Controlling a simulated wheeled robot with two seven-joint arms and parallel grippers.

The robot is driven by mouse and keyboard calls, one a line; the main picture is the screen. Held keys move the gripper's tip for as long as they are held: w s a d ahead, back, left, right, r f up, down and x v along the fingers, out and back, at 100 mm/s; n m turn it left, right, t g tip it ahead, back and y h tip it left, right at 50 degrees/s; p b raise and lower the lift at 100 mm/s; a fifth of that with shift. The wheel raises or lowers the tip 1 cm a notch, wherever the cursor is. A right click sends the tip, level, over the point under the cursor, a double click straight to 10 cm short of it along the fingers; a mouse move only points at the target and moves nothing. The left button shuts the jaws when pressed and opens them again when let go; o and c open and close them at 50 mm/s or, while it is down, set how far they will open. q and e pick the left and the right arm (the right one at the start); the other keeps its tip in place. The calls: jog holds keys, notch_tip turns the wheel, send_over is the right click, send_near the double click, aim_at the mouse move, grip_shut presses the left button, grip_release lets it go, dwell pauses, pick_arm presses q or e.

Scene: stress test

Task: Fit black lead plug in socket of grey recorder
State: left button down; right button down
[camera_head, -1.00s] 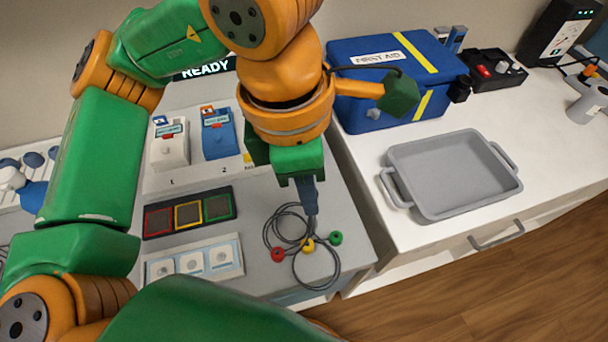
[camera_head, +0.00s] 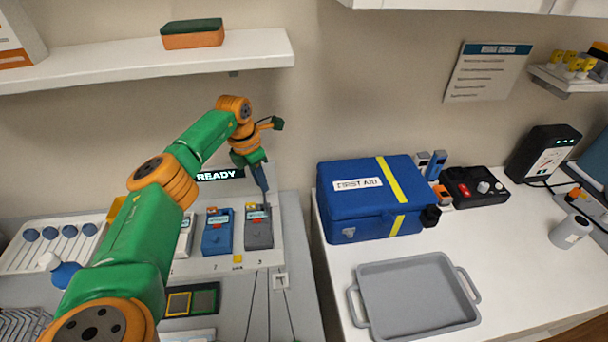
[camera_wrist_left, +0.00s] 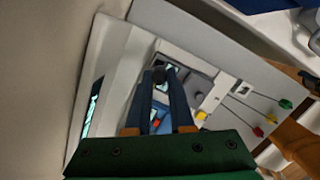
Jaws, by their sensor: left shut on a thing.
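My left gripper (camera_head: 263,188) is shut on the black lead plug (camera_wrist_left: 158,75), which shows between its fingertips in the left wrist view. The gripper is at the upper end of the grey recorder (camera_head: 259,234), which stands in bay 3 of the dock. The plug is at or just above the recorder's top; I cannot tell whether it sits in the socket, which is hidden. Thin dark leads run down from the recorder over the grey worktop. Their red (camera_wrist_left: 258,132), yellow (camera_wrist_left: 270,119) and green (camera_wrist_left: 285,103) ends show in the wrist view. My right gripper is not in view.
A blue recorder (camera_head: 217,238) stands left of the grey one, beside a partly hidden white one. The READY display (camera_head: 219,175) is behind. A blue first aid case (camera_head: 370,205) and grey tray (camera_head: 418,300) are on the right counter. A shelf (camera_head: 150,58) hangs above.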

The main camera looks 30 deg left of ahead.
pick_arm(q)
jog(key=f+b, duration=0.1)
jog(key=f, duration=0.1)
jog(key=f+b, duration=0.1)
jog(key=b, duration=0.1)
jog(key=f+b, duration=0.2)
jog(key=shift+s+a+f, duration=0.15)
jog(key=shift+a+f, duration=0.1)
jog(key=shift+f, duration=0.1)
jog(key=shift+r, duration=0.1)
jog(key=shift+s+r, duration=0.1)
jog(key=shift+s, duration=0.05)
dwell(0.5)
jog(key=shift+f+b, duration=0.45)
jog(key=shift+f, duration=0.7)
dwell(1.3)
dwell(1.3)
jog(key=c, duration=1.1)
grip_release()
